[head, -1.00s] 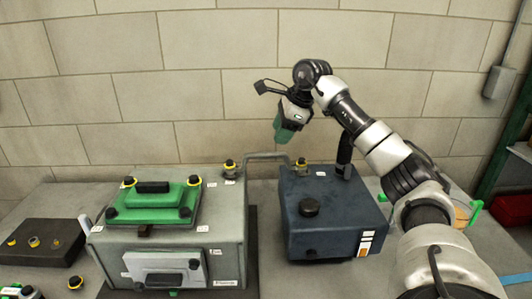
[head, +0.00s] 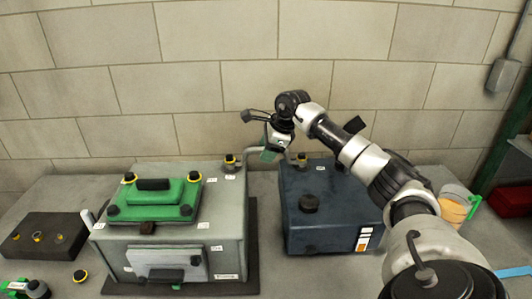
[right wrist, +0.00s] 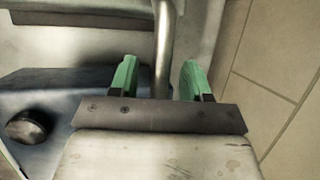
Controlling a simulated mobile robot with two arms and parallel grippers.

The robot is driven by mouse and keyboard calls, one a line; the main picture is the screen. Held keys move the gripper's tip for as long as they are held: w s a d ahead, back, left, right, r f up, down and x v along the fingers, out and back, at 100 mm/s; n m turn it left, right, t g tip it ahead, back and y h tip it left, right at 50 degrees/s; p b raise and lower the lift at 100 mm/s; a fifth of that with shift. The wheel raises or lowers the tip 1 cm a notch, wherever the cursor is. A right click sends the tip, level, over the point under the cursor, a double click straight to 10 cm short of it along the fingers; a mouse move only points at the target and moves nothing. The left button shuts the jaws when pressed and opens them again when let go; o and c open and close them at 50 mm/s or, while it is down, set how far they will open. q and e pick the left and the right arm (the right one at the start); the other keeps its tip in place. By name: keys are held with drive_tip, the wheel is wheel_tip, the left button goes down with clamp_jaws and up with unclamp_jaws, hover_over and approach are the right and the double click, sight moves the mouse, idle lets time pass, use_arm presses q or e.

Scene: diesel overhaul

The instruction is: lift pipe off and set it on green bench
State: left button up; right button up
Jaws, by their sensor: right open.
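The grey pipe (head: 250,156) bridges from the grey engine box (head: 222,240) to the blue box (head: 335,205). Its middle is partly hidden behind my right gripper (head: 270,150) in the head view. In the right wrist view the pipe (right wrist: 162,45) runs between the two green fingers of my right gripper (right wrist: 158,78), with a gap on each side. The right gripper is open and points down at the pipe. Fittings with yellow rings (head: 230,161) and (head: 302,160) stand near the pipe's ends. My left gripper is not in view. I cannot make out a green bench for certain.
A green cover (head: 155,200) with dark knobs sits on the grey box. A dark block (head: 45,240) with rings lies at the left. A clear container with orange contents (head: 453,208) stands at the right, near a dark green post (head: 500,150). A wall closes off the back.

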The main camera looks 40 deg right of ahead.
drive_tip(key=shift+w+f, duration=0.1)
drive_tip(key=shift+f, duration=0.1)
clamp_jaws()
drive_tip(key=shift+r, duration=0.1)
drive_tip(key=shift+r, duration=0.45)
wheel_tip(320, 180, up, 8)
drive_tip(key=shift+r+b, duration=0.1)
drive_tip(key=shift+b, duration=0.95)
drive_tip(key=shift+r, duration=0.55)
drive_tip(key=shift+r+p, duration=0.9)
drive_tip(key=shift+p, duration=0.25)
